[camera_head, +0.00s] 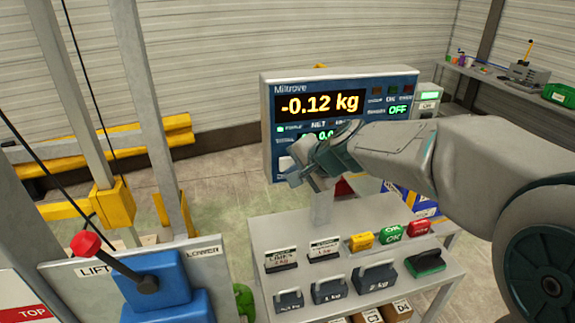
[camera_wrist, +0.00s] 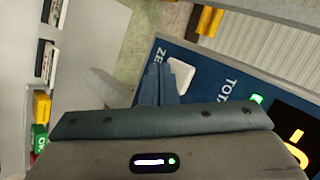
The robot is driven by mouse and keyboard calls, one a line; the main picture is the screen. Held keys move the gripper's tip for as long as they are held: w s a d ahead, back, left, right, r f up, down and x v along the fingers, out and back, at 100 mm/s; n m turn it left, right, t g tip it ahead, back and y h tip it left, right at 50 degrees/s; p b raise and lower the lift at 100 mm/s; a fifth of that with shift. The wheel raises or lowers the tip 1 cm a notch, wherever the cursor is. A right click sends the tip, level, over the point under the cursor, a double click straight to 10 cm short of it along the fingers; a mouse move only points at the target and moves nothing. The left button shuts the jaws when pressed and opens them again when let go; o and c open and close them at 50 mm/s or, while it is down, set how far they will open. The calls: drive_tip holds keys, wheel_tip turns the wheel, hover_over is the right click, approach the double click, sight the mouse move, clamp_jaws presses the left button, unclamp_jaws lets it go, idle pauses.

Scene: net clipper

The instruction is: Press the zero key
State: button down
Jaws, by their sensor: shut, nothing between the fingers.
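The indicator panel (camera_head: 268,125) is a blue-faced box with a grey frame, standing behind the table. Its large display (camera_head: 320,104) reads -0.12 kg. The zero key (camera_head: 285,163) is a pale key at the panel's lower left. In the wrist view the white zero key (camera_wrist: 183,77) lies just right of my fingertips, beside a label partly hidden after "ZE". My gripper (camera_head: 297,178) is shut and empty in front of the panel's lower left; its fingers also show in the wrist view (camera_wrist: 154,72). I cannot tell whether the fingertips touch the key.
A grey table (camera_head: 262,232) below my arm holds several weights (camera_head: 330,288), small labelled blocks and coloured boxes (camera_head: 392,234). A lift control with a red-knobbed lever (camera_head: 86,243) stands at the front left. A bench (camera_head: 490,75) is at the back right. Floor left of the panel is open.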

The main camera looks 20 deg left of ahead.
drive_tip(key=shift+w, duration=0.15)
drive_tip(key=shift+w+a, duration=0.2)
drive_tip(key=shift+w, duration=0.05)
drive_tip(key=shift+w+a, duration=0.2)
drive_tip(key=shift+w, duration=0.1)
idle(0.9)
idle(0.3)
drive_tip(key=shift+s+d+b, duration=0.4)
drive_tip(key=shift+s+d, duration=0.05)
drive_tip(key=shift+s, duration=0.25)
drive_tip(key=s+d, duration=0.1)
drive_tip(key=s+b, duration=0.1)
drive_tip(key=s, duration=0.1)
drive_tip(key=s+d, duration=0.1)
drive_tip(key=shift+s+d+b, duration=0.15)
drive_tip(key=shift+d+b, duration=0.15)
drive_tip(key=shift+b, duration=0.05)
idle(0.5)
